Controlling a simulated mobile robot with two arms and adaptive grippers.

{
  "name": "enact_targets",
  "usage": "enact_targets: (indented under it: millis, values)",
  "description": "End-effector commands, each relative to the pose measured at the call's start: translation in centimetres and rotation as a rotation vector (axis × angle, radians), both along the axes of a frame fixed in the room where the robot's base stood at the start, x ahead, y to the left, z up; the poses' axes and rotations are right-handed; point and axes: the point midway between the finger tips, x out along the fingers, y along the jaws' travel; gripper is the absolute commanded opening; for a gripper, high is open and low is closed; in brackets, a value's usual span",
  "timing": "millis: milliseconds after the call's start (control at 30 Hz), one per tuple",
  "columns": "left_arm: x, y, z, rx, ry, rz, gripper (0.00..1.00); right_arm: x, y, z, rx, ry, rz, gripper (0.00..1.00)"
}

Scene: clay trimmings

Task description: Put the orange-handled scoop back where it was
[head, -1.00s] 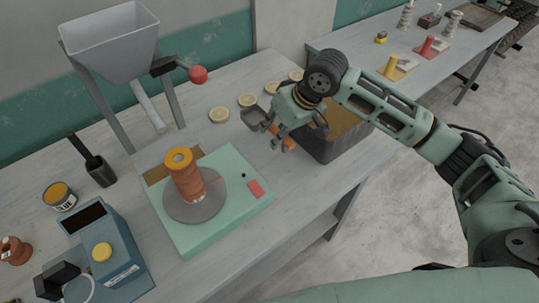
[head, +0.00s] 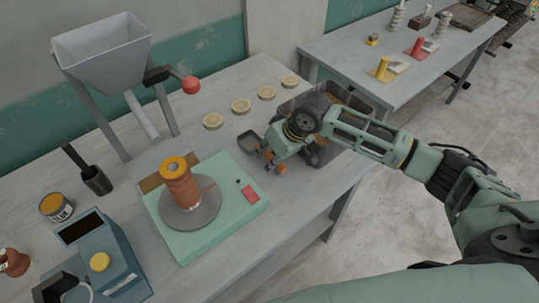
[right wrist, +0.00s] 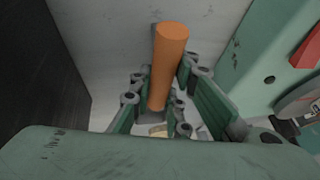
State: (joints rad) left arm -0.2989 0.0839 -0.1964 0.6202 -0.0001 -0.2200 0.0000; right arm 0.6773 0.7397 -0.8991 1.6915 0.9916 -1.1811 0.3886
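The scoop has a grey pan (head: 249,141) and an orange handle (head: 280,169). It is over the table just right of the green wheel base, and I cannot tell whether it touches the table. My right gripper (head: 273,158) is around the handle, which has moved along with it. In the right wrist view the orange handle (right wrist: 167,65) stands between the two fingers (right wrist: 160,108), its end towards the camera. The fingers hide part of the handle. My left gripper is not in view.
A green base (head: 213,238) with a round wheel and an orange-brown stack stands left of the scoop. Several pale discs (head: 240,106) lie behind it. A dark bin (head: 292,103) stands behind my right gripper. A hopper (head: 103,45) is at back left. Bare tabletop lies in front.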

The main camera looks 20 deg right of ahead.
Motion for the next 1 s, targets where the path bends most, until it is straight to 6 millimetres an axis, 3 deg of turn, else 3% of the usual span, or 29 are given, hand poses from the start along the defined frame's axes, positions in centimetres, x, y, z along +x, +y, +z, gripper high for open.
enact_targets:
  millis: [200, 567, 733, 1000]
  values:
    - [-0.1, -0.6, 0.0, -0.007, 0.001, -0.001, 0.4, 0.0, 0.0, 0.1, 0.0, 0.0, 0.0, 0.35]
    - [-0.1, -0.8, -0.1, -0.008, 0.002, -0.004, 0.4, 0.0, -0.1, 0.5, -0.002, -0.002, 0.0, 0.35]
    - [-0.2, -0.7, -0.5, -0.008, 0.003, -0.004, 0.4, -0.7, -0.9, 2.7, -0.001, -0.004, 0.0, 0.35]
    - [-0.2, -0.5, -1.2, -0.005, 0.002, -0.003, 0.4, -2.4, -2.6, 8.0, 0.0, -0.004, -0.002, 0.35]
